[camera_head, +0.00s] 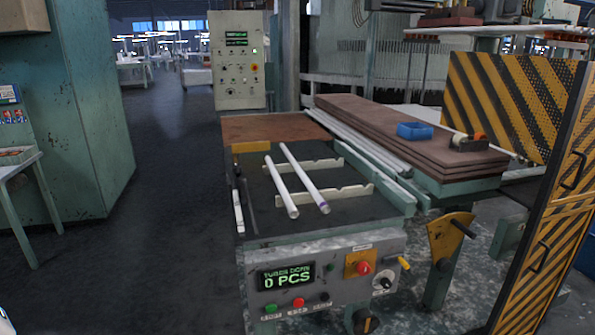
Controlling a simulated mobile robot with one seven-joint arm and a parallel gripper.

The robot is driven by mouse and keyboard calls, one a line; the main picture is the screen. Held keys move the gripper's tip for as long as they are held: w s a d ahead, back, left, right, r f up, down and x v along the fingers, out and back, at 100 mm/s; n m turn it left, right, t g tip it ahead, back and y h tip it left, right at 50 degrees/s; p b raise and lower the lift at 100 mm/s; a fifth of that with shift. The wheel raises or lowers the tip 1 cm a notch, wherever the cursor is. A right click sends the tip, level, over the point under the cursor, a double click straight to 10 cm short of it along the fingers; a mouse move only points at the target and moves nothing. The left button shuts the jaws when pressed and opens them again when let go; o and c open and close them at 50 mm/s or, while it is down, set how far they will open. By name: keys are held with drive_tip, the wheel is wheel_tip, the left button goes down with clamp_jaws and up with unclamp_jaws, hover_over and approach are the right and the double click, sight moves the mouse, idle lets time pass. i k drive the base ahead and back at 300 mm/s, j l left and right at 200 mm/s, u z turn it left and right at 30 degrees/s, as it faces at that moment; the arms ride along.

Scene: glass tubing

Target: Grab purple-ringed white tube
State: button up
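Two long white tubes lie side by side on the dark bed of the machine table, across two pale notched supports. The right tube (305,178) has a purple ring near its front end, so it is the purple-ringed one. The left tube (281,188) shows no clear purple ring. The two tubes are apart, with a narrow gap between them. My gripper is not in view; only a small white-and-blue shape shows at the lower left corner.
The notched supports (352,192) rise from the bed (270,222). A control panel (326,276) reading "0 PCS" faces the front. Stacked brown boards (350,113) with a blue bin (414,130) stand right. A striped barrier (548,210) is at far right. Floor at left is open.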

sight(325, 207)
drive_tip(key=i+l, duration=0.6)
drive_tip(key=l, duration=0.2)
drive_tip(key=i+l+u, duration=0.4)
drive_tip(key=l+u, duration=0.15)
drive_tip(key=l, duration=0.15)
drive_tip(key=u, duration=0.7)
drive_tip(key=i+l, duration=0.45)
drive_tip(key=l, duration=0.3)
drive_tip(key=i+l, duration=0.25)
drive_tip(key=l, duration=0.1)
